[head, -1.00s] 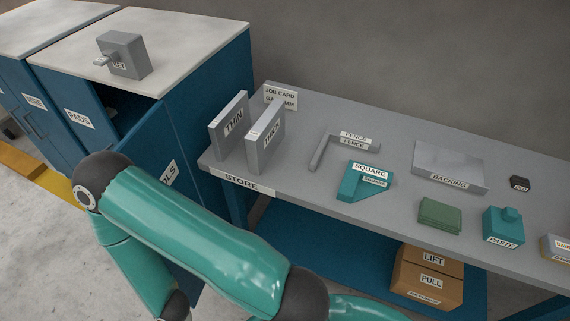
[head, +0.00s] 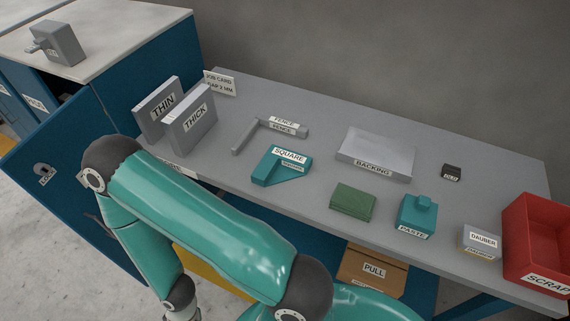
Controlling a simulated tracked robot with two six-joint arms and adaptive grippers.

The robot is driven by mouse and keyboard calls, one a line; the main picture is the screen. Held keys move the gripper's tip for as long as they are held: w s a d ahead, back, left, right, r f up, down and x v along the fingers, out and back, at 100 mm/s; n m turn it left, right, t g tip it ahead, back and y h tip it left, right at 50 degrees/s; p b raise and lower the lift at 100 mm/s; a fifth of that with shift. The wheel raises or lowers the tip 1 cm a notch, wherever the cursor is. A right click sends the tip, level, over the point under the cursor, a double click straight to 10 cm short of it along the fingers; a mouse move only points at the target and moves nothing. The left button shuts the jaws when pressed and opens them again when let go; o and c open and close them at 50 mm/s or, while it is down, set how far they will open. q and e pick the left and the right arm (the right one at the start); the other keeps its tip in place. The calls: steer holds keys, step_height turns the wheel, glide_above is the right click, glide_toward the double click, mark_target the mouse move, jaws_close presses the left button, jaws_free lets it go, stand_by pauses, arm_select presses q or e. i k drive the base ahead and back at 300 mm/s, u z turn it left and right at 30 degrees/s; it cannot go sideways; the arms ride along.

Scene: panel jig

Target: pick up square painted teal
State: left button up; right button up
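The teal square (head: 281,166) lies on the grey store table (head: 318,203), between the fence and the green block. It carries a white label reading SQUARE. My teal arm crosses the lower left of the head view, in front of the table's near edge. Its gripper is not visible; the lower end of the arm runs off the bottom of the picture. No gripper touches the square. My other gripper is not in view.
The fence (head: 270,130) lies just behind the square. The THIN (head: 157,112) and THICK (head: 190,121) blocks stand left. A green block (head: 352,202), paste pot (head: 416,215), backing (head: 375,155), dauber (head: 479,240) and red scrap bin (head: 535,245) are right. An open blue cabinet door (head: 75,185) stands left.

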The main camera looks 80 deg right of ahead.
mark_target(282, 170)
steer(key=z, duration=1.25)
steer(key=k, duration=1.35)
steer(key=z, duration=0.15)
steer(key=i, duration=0.9)
steer(key=u, duration=0.05)
